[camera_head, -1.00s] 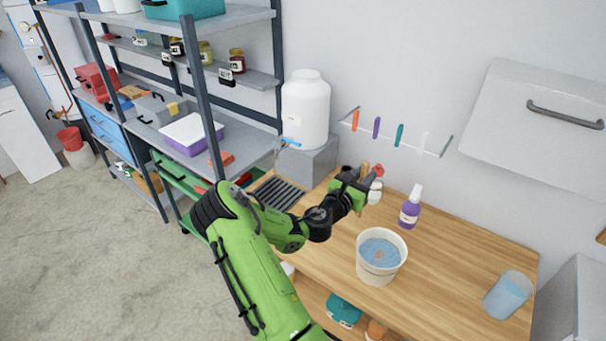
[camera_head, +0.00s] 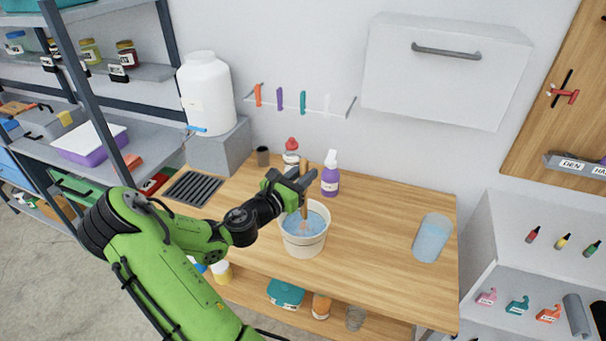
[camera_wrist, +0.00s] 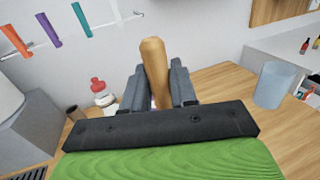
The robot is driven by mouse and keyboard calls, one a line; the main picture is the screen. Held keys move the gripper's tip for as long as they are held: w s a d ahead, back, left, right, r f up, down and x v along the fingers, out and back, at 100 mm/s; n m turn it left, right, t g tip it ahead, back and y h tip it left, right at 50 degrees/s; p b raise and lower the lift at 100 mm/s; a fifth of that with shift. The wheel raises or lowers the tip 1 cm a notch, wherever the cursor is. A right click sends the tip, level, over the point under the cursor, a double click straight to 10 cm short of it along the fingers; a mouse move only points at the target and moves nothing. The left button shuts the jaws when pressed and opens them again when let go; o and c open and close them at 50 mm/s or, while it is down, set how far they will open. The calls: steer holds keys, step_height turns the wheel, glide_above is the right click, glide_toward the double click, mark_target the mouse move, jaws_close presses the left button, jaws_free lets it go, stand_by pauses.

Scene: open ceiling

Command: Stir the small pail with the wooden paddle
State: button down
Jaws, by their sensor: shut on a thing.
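The small pail (camera_head: 305,246) is a cream-white bucket with bluish liquid inside, standing on the wooden worktop. My gripper (camera_head: 299,183) is above the pail's back left rim, shut on the wooden paddle (camera_head: 304,212). The paddle hangs roughly upright, its lower part inside the pail and seeming to reach the liquid; its lower end is hidden. In the wrist view, the paddle's rounded handle (camera_wrist: 155,66) stands up between my gripper's fingers (camera_wrist: 158,88).
A purple spray bottle (camera_head: 330,176) and a red-capped bottle (camera_head: 291,157) stand behind the pail. A dark cup (camera_head: 262,156) stands at the back left. A clear blue beaker (camera_head: 432,238) is on the right. The worktop (camera_head: 375,235) between pail and beaker is clear.

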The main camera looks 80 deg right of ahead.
steer(key=shift+f+b, duration=3.45)
steer(key=shift+f, duration=1.75)
